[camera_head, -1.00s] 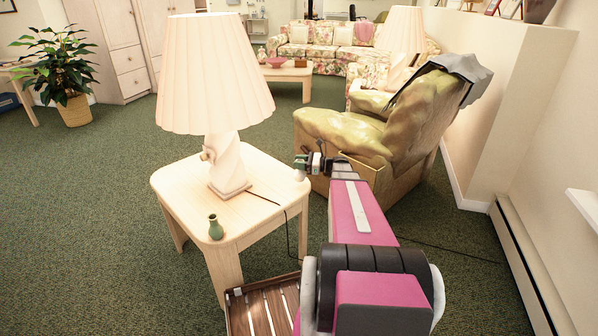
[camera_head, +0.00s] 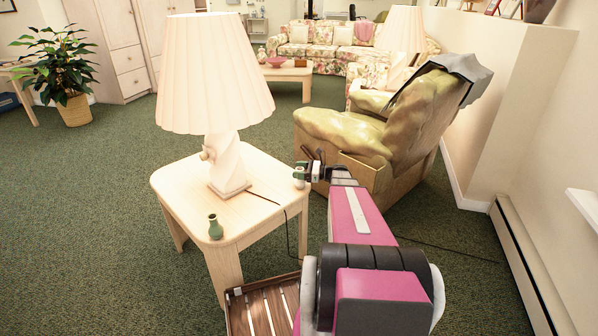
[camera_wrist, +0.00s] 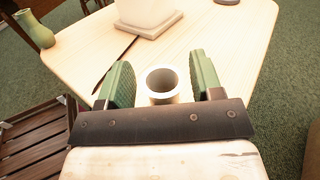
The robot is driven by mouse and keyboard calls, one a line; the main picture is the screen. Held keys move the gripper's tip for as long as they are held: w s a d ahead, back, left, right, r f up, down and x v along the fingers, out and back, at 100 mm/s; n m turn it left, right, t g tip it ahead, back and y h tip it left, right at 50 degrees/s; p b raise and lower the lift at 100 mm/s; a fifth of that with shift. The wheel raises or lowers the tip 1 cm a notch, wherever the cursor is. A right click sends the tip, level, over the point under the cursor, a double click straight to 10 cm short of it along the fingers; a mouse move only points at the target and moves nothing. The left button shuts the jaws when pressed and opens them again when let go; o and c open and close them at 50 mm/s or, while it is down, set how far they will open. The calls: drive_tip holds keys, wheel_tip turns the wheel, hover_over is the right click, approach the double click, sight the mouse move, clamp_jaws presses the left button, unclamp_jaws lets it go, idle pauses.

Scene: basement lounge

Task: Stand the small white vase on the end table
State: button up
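The small white vase (camera_head: 299,176) is upright at the right corner of the end table (camera_head: 262,170), apparently standing on the top. In the wrist view I look into the mouth of the vase (camera_wrist: 166,86) between my green finger pads. My gripper (camera_head: 308,170) also shows in the wrist view (camera_wrist: 163,80). It is open, with a narrow gap between each pad and the vase. The vase's base is hidden in the wrist view.
A large white lamp (camera_head: 224,165) stands on the table, with its cord running to the right edge. A green vase (camera_head: 215,227) is at the front corner. A slatted wooden piece (camera_head: 262,307) is below. A green armchair (camera_head: 375,125) stands close on the right.

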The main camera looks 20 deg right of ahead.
drive_tip(key=shift+r, duration=0.2)
drive_tip(key=v, duration=1.2)
drive_tip(key=s+a+f+n+g+h, duration=0.2)
drive_tip(key=s+a+n+g+h, duration=0.15)
drive_tip(key=a, duration=0.45)
drive_tip(key=s+a+f+n+g+h, duration=0.25)
drive_tip(key=a+n, duration=0.25)
drive_tip(key=a, duration=0.4)
drive_tip(key=s+a+n+g+h, duration=0.1)
drive_tip(key=s+a+n+h, duration=0.6)
drive_tip(key=s+n+h, duration=0.3)
drive_tip(key=shift+s+a+n+g, duration=0.35)
drive_tip(key=shift+s+n, duration=0.35)
drive_tip(key=shift+n, duration=1.15)
